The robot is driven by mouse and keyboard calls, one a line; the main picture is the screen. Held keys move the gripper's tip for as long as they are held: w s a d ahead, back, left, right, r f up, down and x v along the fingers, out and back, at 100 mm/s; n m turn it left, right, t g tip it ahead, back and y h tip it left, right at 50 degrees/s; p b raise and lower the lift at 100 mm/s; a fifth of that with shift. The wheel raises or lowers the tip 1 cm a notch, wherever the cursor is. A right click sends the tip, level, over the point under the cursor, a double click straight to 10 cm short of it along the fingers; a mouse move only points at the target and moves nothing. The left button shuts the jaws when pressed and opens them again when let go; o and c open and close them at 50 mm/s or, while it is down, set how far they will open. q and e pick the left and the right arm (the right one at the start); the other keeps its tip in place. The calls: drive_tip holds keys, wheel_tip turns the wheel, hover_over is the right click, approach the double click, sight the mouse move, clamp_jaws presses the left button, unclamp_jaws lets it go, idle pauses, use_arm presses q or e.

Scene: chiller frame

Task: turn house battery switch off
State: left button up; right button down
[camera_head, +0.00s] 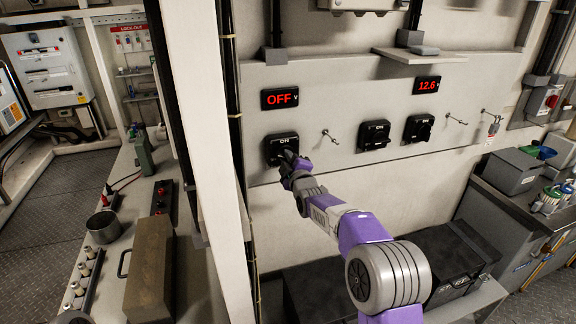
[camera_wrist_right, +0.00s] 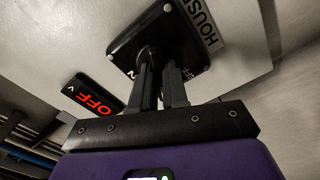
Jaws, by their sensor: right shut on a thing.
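The house battery switch (camera_head: 276,142) is a black square unit on the pale panel, below a display (camera_head: 280,98) that reads OFF in red. My right gripper (camera_head: 289,158) is at the front of this switch, shut on its knob. In the right wrist view, the switch plate (camera_wrist_right: 195,28) has a HOUSE label beside it, and the two fingers of my right gripper (camera_wrist_right: 161,68) close on the dark knob. The fingers hide much of the knob, so its exact angle is hard to read. The OFF display also shows there (camera_wrist_right: 94,104). My left gripper is not in view.
A pale post (camera_head: 205,150) stands close left of the house switch. Dark boxes (camera_head: 440,262) lie below.

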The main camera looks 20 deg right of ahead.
drive_tip(key=n+b, duration=0.4)
drive_tip(key=n, duration=0.1)
drive_tip(key=shift+n, duration=0.3)
idle(0.4)
drive_tip(key=c, duration=1.1)
unclamp_jaws()
drive_tip(key=shift+c, duration=0.2)
